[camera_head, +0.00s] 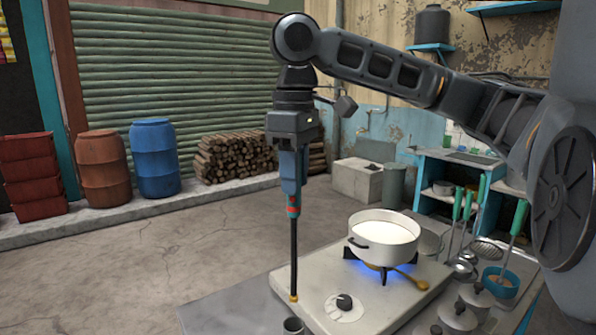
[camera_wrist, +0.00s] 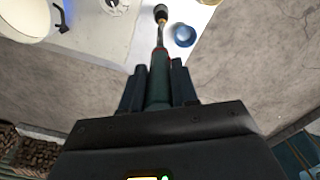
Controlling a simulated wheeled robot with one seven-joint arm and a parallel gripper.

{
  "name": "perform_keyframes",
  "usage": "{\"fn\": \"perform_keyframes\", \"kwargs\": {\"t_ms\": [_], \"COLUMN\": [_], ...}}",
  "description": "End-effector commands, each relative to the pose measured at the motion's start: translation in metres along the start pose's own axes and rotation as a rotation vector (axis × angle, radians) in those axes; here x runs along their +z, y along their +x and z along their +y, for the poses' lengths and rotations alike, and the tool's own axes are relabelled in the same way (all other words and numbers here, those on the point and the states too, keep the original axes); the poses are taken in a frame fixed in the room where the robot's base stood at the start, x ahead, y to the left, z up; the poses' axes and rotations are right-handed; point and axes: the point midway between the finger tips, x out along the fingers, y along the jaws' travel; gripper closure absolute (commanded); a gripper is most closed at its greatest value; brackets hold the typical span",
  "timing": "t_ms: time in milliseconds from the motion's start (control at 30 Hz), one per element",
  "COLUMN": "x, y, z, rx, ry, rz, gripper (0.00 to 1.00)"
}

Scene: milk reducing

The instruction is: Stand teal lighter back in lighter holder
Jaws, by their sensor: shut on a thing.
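My gripper (camera_head: 291,190) is shut on the teal lighter (camera_head: 294,248) and holds it upright, its long dark rod pointing down. In the wrist view the gripper's fingers (camera_wrist: 159,80) close around the teal handle (camera_wrist: 158,92). The lighter's brass tip shows just in front of the stove's near left corner in the head view.
A white stove (camera_head: 325,275) with a lit blue flame bears a pot of milk (camera_head: 385,234) to the right. Lidded pots (camera_head: 459,315) and teal-handled ladles (camera_head: 457,204) stand further right. Floor at left is clear.

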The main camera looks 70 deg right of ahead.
Motion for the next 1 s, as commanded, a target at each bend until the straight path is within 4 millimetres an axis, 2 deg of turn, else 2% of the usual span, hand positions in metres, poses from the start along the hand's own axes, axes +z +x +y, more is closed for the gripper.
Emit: {"fn": "perform_keyframes", "kwargs": {"t_ms": [1000], "x": [0.0], "y": [0.067], "z": [-0.001], "rx": [-0.001], "ry": [-0.005], "rz": [-0.001], "gripper": [1.0]}}
